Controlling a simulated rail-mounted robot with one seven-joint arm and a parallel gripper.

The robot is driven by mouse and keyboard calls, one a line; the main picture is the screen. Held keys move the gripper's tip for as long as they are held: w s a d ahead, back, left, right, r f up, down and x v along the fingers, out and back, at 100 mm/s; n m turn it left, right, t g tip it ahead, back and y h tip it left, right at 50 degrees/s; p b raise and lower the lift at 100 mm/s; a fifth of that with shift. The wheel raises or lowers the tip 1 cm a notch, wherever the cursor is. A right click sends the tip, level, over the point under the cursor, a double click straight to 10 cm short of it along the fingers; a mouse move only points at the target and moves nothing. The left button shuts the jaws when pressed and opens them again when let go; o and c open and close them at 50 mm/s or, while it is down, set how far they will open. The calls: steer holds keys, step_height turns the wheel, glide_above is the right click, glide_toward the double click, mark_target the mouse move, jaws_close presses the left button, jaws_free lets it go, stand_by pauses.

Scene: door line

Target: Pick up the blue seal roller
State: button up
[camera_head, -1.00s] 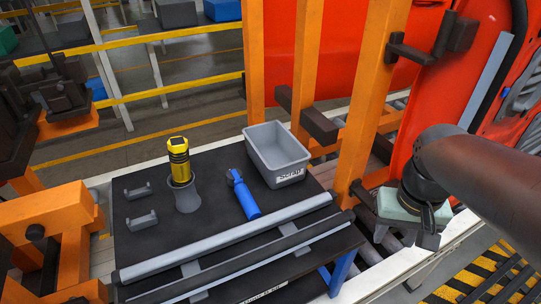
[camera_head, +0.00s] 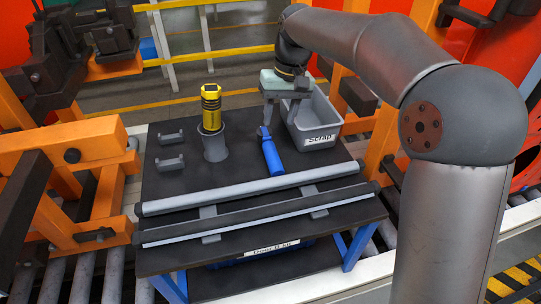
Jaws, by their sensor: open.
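The blue seal roller (camera_head: 272,157) lies on the dark table top, its handle toward the front and its head toward the back, just left of the grey bin. My gripper (camera_head: 280,124) points down above the roller's head end, with a finger on either side. The jaws are open and hold nothing that I can see. The roller's head is partly hidden behind the gripper, and I cannot tell how far above it the fingertips are.
The grey scrap bin (camera_head: 316,138) stands close to the right of my gripper. A yellow and black tool (camera_head: 211,107) stands in a grey holder (camera_head: 215,146) to the left. Two grey brackets lie farther left. Long grey strips (camera_head: 240,195) lie along the table's front.

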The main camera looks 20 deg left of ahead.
glide_above(273, 151)
steer(key=w, duration=0.1)
steer(key=f, duration=0.5)
steer(key=shift+w+d+f, duration=0.1)
steer(key=shift+d+f, duration=0.1)
steer(key=f, duration=0.2)
steer(key=s+f+p, duration=0.1)
steer(key=f, duration=0.1)
steer(key=shift+s+a+f, duration=0.15)
steer(key=shift+f, duration=0.1)
steer(key=shift+a+f, duration=0.1)
steer(key=shift+f, duration=0.35)
steer(key=c, duration=0.7)
steer(key=shift+c, duration=0.5)
steer(key=shift+r, duration=0.2)
